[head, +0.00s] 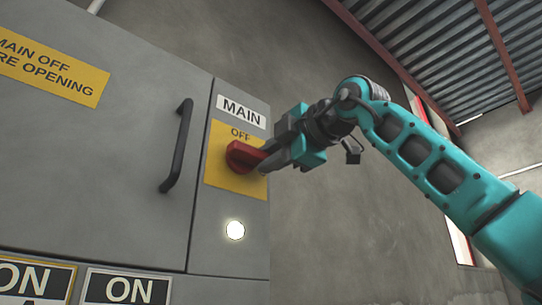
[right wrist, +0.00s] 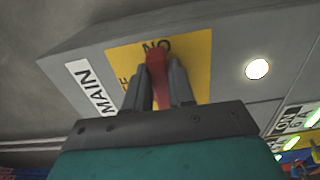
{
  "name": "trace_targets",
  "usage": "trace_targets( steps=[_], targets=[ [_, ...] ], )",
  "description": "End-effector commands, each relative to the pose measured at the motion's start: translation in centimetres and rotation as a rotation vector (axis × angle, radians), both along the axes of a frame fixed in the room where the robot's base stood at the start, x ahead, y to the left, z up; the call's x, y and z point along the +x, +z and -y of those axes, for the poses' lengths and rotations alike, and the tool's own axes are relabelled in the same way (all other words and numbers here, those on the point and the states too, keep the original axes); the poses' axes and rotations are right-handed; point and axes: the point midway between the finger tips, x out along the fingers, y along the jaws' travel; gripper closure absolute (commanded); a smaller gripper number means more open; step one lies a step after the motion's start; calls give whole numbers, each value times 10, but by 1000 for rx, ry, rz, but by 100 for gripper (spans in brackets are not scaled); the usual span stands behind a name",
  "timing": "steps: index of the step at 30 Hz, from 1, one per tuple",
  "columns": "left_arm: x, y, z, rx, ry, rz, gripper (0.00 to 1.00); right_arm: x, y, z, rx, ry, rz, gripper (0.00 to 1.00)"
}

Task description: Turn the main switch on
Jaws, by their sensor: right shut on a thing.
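The main switch is a red handle (head: 243,155) on a yellow plate (head: 236,180) under a MAIN label (head: 241,111). OFF shows above the handle in the head view. In the right wrist view the red handle (right wrist: 156,63) lies between the fingers, its far end by the ON lettering (right wrist: 157,46). It lies roughly crosswise on the plate, away from OFF. My right gripper (head: 265,160) is shut on the handle; its fingers (right wrist: 160,72) flank it in the right wrist view. The gripper hides part of the plate. My left gripper is not seen.
A round white lamp (head: 235,230) glows below the plate. A black door handle (head: 177,146) stands out from the grey cabinet door (head: 130,130) left of the switch. ON signs (head: 124,289) are at the lower left. The space right of the cabinet is open before a grey wall (head: 330,220).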

Motion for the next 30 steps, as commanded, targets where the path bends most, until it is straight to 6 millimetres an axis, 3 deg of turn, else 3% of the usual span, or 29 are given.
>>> trace_targets(
  steps=[5, 6, 14, 23, 30],
  targets=[
    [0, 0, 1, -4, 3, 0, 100, 0, 0, 1, 5, -1, -4, 100],
    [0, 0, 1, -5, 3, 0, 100, 0, 0, 1, 5, -1, -4, 75],
    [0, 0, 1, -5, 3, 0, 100, 0, 0, 1, 2, 0, -2, 51],
    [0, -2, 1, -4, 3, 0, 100, -3, -1, 3, 1, 0, -1, 51],
    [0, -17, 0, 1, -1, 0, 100, -36, -2, 28, 2, -1, 3, 51]
  ],
)
